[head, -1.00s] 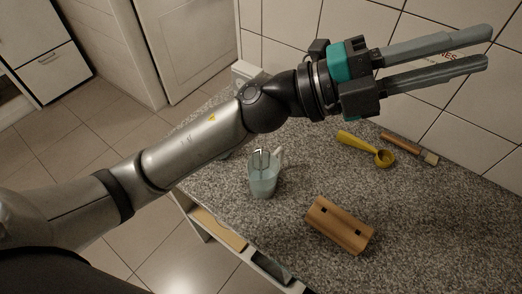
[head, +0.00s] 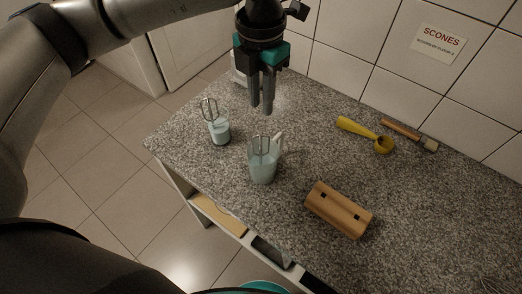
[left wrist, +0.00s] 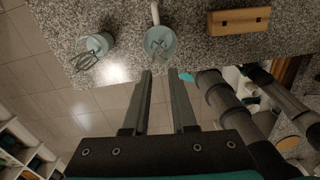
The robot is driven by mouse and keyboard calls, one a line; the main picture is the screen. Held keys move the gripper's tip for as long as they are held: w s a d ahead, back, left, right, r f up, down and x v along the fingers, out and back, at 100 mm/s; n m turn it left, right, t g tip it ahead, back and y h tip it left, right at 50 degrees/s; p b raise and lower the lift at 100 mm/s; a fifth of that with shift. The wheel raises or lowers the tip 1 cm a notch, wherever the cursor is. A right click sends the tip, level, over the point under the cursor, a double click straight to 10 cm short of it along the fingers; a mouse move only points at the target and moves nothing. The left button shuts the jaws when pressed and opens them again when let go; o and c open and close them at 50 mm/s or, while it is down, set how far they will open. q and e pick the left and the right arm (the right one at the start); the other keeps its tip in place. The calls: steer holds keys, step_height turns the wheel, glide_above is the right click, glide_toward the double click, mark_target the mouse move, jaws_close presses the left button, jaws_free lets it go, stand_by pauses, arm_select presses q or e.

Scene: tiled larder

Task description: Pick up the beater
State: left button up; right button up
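One beater (head: 209,109) stands loops up in a small pale blue cup (head: 220,135) at the left of the counter. My left gripper (head: 260,108) points down above the counter, behind the jug in the picture. Its fingers (left wrist: 160,73) are apart with nothing between them. My right gripper is not seen.
A wooden block (head: 338,210) lies right of the jug. A yellow scoop (head: 367,135) and a brush (head: 409,134) lie near the tiled wall. The counter is clear between these. A shelf (head: 217,215) is below its front edge.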

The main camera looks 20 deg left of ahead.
arm_select(q)
step_height(320, 180, down, 15)
steer(key=p, duration=0.1)
stand_by(0.5)
jaws_close()
